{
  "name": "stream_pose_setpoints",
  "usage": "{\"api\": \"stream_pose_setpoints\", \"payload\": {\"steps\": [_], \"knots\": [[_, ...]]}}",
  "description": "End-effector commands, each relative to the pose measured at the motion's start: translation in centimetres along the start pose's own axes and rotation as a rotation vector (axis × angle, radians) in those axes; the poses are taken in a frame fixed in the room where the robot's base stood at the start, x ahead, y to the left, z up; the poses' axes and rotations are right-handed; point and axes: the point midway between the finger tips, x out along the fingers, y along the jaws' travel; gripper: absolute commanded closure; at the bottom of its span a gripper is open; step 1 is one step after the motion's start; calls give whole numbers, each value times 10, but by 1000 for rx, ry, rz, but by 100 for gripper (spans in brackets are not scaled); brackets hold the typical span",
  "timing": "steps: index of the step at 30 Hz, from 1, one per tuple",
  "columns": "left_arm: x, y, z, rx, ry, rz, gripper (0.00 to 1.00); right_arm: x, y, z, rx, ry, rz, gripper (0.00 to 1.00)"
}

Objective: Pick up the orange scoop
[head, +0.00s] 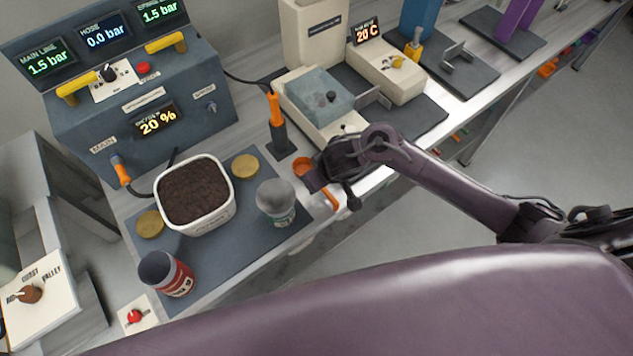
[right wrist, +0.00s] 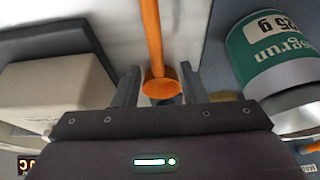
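The orange scoop lies near the bench's front edge; its round bowl (head: 302,166) and part of its handle (head: 331,198) show on either side of my right gripper (head: 319,179) in the head view. The gripper covers its middle. In the right wrist view the scoop's orange shaft (right wrist: 151,35) runs down to a rounded orange part between the fingertips of my right gripper (right wrist: 160,85). The two fingers stand apart, with a gap on each side of the orange part. My left gripper is not in view.
A jar with a green label (head: 276,204) stands close left of the gripper; it also shows in the right wrist view (right wrist: 275,50). A white tub of dark soil (head: 208,221), a red can (head: 167,275) and an orange-handled tool in a holder (head: 275,112) stand on the bench.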

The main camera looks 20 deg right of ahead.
Motion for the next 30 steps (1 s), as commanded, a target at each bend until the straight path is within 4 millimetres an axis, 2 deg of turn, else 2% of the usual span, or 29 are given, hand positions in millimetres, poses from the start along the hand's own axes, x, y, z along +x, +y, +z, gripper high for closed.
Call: {"api": "stream_pose_setpoints", "payload": {"steps": [3,6,12,14,23,30], "knots": [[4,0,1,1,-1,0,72,20,2,3,1,-2,1,62],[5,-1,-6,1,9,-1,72,29,2,2,1,0,1,62],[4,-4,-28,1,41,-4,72,32,1,2,0,0,0,62],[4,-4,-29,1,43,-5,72,32,1,2,0,0,0,62],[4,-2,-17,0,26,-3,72,32,1,2,1,0,0,98],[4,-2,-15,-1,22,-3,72,32,1,2,1,0,0,100]]}}
